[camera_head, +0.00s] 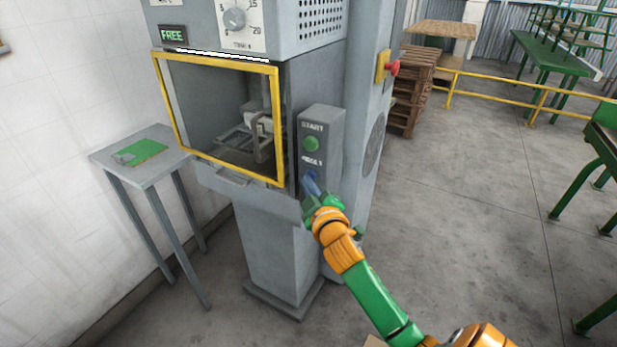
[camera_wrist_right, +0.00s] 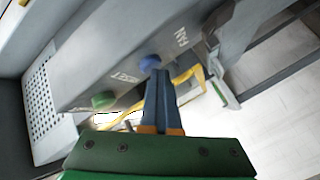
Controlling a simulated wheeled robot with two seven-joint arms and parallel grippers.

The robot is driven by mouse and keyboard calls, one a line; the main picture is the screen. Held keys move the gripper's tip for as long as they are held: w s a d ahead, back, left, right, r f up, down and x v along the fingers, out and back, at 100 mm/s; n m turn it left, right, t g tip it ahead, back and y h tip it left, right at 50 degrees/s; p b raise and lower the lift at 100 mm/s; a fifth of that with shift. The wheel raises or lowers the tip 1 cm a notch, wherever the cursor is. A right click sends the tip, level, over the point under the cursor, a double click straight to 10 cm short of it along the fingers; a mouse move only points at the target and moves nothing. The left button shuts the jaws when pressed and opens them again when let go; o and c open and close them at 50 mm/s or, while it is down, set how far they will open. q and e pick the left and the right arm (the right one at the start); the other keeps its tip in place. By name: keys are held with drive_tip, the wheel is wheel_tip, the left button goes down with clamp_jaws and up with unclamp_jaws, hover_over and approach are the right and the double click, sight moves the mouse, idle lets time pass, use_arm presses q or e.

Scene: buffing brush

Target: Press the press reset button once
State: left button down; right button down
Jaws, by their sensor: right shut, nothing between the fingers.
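The blue reset button (camera_head: 309,174) is on the front of the grey control box (camera_head: 321,122), below the green start button (camera_head: 311,143). It also shows in the right wrist view (camera_wrist_right: 149,62), with the green button (camera_wrist_right: 103,99) to its lower left. My right gripper (camera_head: 308,182) is shut and empty, in front of the lower part of the box. In the wrist view its blue fingertips (camera_wrist_right: 159,74) are just below the blue button and very close to it. I cannot tell whether they touch it. My left gripper is not in view.
The press has a yellow-framed window (camera_head: 278,120) left of the box and a "FREE" display (camera_head: 172,34) above. A red knob (camera_head: 393,68) sits on its right side. A small grey table (camera_head: 105,158) with a green board (camera_head: 140,152) stands left.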

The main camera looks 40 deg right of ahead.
idle(0.3)
drive_tip(key=shift+s+a, duration=0.35)
drive_tip(key=shift+a, duration=0.4)
drive_tip(key=a, duration=0.1)
drive_tip(key=s+a, duration=0.1)
drive_tip(key=a, duration=0.1)
drive_tip(key=s+a, duration=0.1)
drive_tip(key=shift+a+p, duration=0.35)
drive_tip(key=shift+p, duration=0.05)
drive_tip(key=shift+f, duration=0.15)
